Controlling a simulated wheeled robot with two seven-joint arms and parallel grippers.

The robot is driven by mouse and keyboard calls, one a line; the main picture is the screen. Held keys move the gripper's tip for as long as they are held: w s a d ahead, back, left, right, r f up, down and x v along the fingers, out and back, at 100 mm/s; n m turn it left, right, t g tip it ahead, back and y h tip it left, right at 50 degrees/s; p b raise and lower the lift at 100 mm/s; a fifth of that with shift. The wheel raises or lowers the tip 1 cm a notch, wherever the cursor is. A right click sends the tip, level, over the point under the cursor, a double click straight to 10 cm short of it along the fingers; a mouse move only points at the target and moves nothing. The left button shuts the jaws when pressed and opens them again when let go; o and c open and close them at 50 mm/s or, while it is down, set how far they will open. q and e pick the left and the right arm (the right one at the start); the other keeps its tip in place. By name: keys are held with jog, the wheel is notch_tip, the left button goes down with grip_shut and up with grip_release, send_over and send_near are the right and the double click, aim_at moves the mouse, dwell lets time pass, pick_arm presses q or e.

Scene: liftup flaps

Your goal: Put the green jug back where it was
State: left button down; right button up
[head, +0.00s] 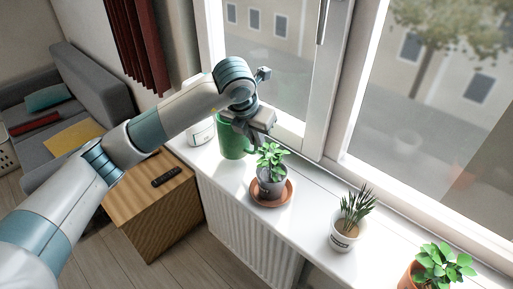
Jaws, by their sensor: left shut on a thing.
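The green jug (233,142) stands upright at the left part of the white windowsill (307,188), just left of and behind a leafy plant in a grey pot. My left gripper (249,133) comes down from above at the jug's right upper side and is shut on the jug. I cannot tell whether the jug's base touches the sill. My right gripper is not in view.
A leafy plant in a grey pot (265,187) on a terracotta saucer (285,198) is close beside the jug. A white object (201,132) stands behind it at left. A spiky plant (345,235) and another potted plant (425,275) stand farther right, with bare sill between them.

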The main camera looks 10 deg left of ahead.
aim_at(255, 146)
pick_arm(q)
jog(key=shift+f+p, duration=0.25)
jog(key=shift+p, duration=0.05)
notch_tip(255, 146, down, 3)
jog(key=shift+r+p, duration=0.1)
jog(key=shift+p, duration=0.6)
jog(key=shift+f, duration=0.25)
jog(key=c, duration=1.8)
grip_release()
